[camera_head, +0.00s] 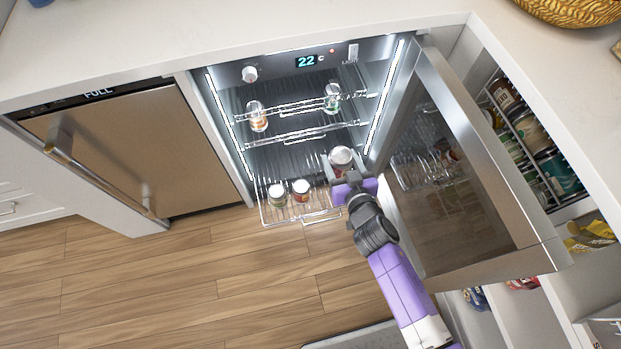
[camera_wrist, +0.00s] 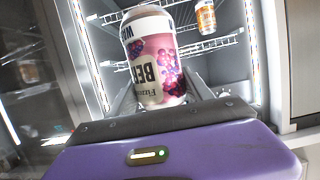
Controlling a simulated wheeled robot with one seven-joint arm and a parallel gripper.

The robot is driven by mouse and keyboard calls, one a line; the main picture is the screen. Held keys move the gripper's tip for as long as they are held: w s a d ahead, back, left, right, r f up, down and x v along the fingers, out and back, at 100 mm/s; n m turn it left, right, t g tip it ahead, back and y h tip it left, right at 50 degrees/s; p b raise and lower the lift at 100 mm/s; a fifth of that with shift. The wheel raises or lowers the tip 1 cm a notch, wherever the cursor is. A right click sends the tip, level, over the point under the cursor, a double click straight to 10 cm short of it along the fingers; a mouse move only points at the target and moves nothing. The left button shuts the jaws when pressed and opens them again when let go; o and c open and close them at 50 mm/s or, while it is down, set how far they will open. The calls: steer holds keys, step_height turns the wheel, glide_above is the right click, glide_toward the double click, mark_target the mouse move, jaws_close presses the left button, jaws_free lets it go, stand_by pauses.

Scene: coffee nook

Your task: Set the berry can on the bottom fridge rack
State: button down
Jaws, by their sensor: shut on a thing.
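The berry can (camera_head: 341,156) is white and pink with berry pictures, and its lid shows in the head view. My gripper (camera_head: 344,171) is shut on it at the right front of the open fridge. In the wrist view the can (camera_wrist: 157,65) stands slightly tilted between my gripper's fingers (camera_wrist: 162,92), its lettering upside down in the picture. The bottom fridge rack (camera_head: 266,214) is slid out at the front. The can is at the right end of this rack; I cannot tell whether it touches it.
Two cans, one (camera_head: 277,194) and another (camera_head: 301,190), stand on the rack's left and middle. Higher racks hold an orange-labelled bottle (camera_head: 257,117) and a green-labelled bottle (camera_head: 332,98). The open fridge door (camera_head: 480,165) stands close to my arm's right.

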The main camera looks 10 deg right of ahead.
steer(key=w+f+b, duration=0.8)
steer(key=f, duration=0.3)
step_height(320, 180, down, 20)
steer(key=b, duration=1.9)
steer(key=shift+s+r, duration=0.1)
steer(key=shift+r, duration=0.1)
steer(key=shift+f, duration=0.1)
steer(key=shift+c, duration=2.1)
jaws_free()
steer(key=shift+d+f, duration=0.1)
steer(key=shift+r, duration=0.2)
steer(key=p+v, duration=0.2)
steer(key=v, duration=1)
steer(key=shift+f, duration=0.15)
